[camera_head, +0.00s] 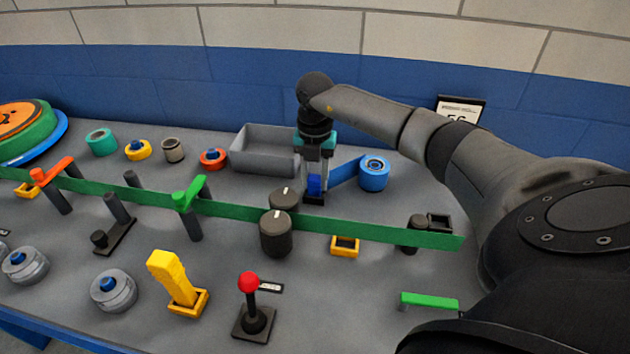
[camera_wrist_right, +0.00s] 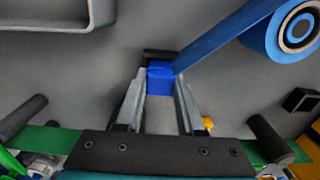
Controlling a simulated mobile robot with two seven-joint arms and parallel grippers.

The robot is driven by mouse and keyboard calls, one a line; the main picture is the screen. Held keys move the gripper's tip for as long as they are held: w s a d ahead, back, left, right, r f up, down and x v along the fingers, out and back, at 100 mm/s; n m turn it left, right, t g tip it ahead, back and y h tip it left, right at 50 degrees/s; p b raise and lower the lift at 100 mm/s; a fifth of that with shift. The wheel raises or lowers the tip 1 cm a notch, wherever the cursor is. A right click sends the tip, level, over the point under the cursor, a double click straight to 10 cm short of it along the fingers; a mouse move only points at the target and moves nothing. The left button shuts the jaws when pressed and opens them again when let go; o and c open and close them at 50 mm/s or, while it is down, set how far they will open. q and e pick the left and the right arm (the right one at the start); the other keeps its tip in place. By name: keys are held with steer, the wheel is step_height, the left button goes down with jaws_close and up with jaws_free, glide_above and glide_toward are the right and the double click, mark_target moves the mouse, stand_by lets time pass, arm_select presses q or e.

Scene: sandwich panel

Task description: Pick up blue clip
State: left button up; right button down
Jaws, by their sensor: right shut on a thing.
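The blue clip (camera_wrist_right: 160,80) is a small blue block between the fingertips of my right gripper (camera_wrist_right: 160,92) in the right wrist view. In the head view the blue clip (camera_head: 314,184) shows low between the fingers of my right gripper (camera_head: 315,188), which points down behind the green band. The gripper is shut on the clip. A blue strip (camera_head: 345,173) runs from beside the clip to a blue roll (camera_head: 374,174) at the right. I cannot tell whether the strip is joined to the clip. My left gripper is not in view.
A grey open tray (camera_head: 262,160) stands just left of the gripper. A long green band (camera_head: 370,229) crosses the panel in front of it, past dark posts (camera_head: 276,234). A yellow lever (camera_head: 172,277) and a red-knobbed joystick (camera_head: 250,300) stand nearer the front.

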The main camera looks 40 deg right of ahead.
mark_target(316, 178)
stand_by(0.4)
step_height(316, 178, up, 20)
steer(key=p, duration=0.3)
stand_by(0.5)
